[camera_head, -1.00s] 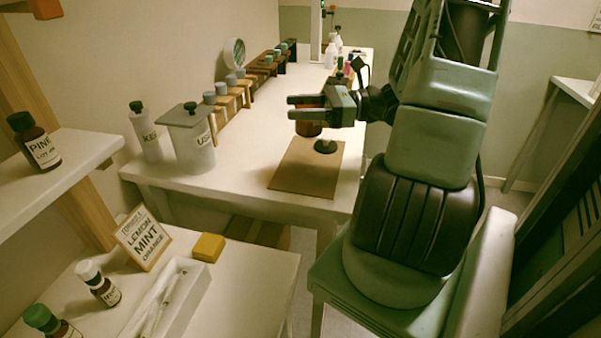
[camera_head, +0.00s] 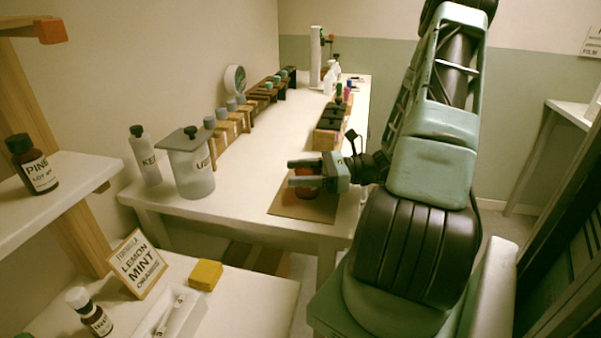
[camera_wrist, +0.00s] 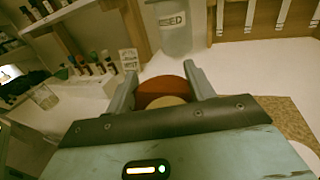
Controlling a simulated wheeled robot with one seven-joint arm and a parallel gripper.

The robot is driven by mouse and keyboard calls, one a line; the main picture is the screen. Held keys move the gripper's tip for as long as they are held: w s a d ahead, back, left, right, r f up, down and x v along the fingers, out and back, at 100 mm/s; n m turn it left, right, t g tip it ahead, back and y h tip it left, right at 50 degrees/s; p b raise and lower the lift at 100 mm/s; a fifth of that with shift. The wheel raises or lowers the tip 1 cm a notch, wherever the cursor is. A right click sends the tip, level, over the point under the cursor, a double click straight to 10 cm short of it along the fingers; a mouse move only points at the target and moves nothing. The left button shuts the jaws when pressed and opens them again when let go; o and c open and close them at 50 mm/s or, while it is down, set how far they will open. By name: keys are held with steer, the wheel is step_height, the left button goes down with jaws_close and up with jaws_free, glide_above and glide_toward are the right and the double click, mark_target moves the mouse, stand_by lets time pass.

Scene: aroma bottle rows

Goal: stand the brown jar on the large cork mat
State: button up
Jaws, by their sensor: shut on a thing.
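The brown jar (camera_head: 307,190) is between the fingers of my gripper (camera_head: 293,172), over the large cork mat (camera_head: 288,207) at the near end of the long white table. In the wrist view the fingers (camera_wrist: 160,72) are shut on the jar (camera_wrist: 173,87), which shows reddish brown with a tan round patch. The cork mat (camera_wrist: 286,118) shows at the right there. The fingers hide part of the jar in the head view. I cannot tell whether its base touches the mat.
A lidded translucent container (camera_head: 190,168) and a white bottle (camera_head: 145,155) stand left of the mat. A wooden box with black tops (camera_head: 328,133) stands behind it. A pale round thing (camera_wrist: 306,155) shows beside the mat in the wrist view. The table's front edge is close.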

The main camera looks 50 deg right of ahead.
steer(key=shift+f, duration=0.15)
steer(key=o, duration=1.1)
steer(key=shift+s+d, duration=0.15)
steer(key=b+v, duration=0.1)
steer(key=v, duration=1)
steer(key=shift+s+d, duration=0.2)
steer(key=shift+s, duration=0.05)
